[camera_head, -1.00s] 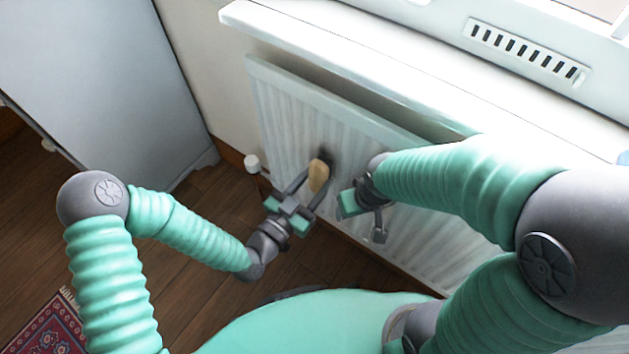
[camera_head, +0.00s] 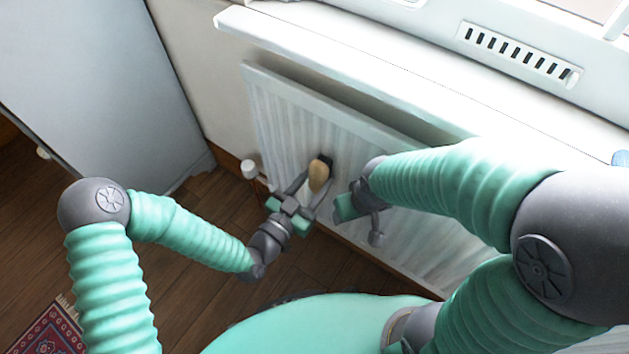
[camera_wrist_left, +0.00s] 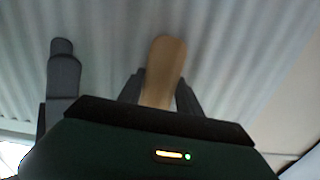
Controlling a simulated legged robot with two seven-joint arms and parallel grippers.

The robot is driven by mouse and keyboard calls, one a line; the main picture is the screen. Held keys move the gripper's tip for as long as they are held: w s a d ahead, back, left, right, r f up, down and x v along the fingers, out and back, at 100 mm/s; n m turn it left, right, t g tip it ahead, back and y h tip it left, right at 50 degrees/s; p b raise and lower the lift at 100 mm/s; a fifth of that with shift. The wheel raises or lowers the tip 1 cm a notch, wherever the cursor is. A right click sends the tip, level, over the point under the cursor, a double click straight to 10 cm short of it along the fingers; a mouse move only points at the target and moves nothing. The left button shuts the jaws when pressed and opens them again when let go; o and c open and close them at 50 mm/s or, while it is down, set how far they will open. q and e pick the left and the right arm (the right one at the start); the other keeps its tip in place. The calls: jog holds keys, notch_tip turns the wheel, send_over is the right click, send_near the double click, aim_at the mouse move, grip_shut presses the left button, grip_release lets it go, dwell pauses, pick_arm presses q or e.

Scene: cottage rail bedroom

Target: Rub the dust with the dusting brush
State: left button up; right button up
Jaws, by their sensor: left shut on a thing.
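The dusting brush (camera_head: 318,176) has a tan wooden handle and is held between the fingers of my left gripper (camera_head: 316,187), in front of the white ribbed radiator. Its far end is at a small dark patch on the radiator; I cannot tell whether this is dust or the brush's bristles. In the left wrist view the brush handle (camera_wrist_left: 164,72) stands up between the two fingers, and its bristles are hidden. My right gripper (camera_head: 360,213) is close to the right of the brush, in front of the radiator; its jaw opening is unclear.
The radiator (camera_head: 285,115) hangs under a white window sill (camera_head: 340,55). A white valve knob (camera_head: 249,168) sticks out at its lower left. A grey-white cabinet (camera_head: 100,80) stands at the left. The wooden floor (camera_head: 190,280) below is clear, with a red rug (camera_head: 52,330) at lower left.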

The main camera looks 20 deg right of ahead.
aim_at(340, 176)
pick_arm(q)
jog(key=shift+w+d, duration=0.2)
jog(key=shift+s+d, duration=0.6)
jog(key=shift+s, duration=0.2)
jog(key=shift+s+d, duration=0.55)
jog(key=shift+s, duration=0.25)
jog(key=shift+d, duration=0.15)
jog(key=shift+w+a+r, duration=0.1)
jog(key=shift+w+a, duration=0.55)
jog(key=shift+w, duration=0.25)
jog(key=shift+w+a+r, duration=0.1)
jog(key=shift+w+a, duration=0.55)
jog(key=shift+w, duration=0.2)
jog(key=shift+p+v, duration=0.3)
jog(key=shift+v, duration=2.7)
jog(key=shift+s+f, duration=0.1)
jog(key=shift+f, duration=0.05)
jog(key=shift+v, duration=1.45)
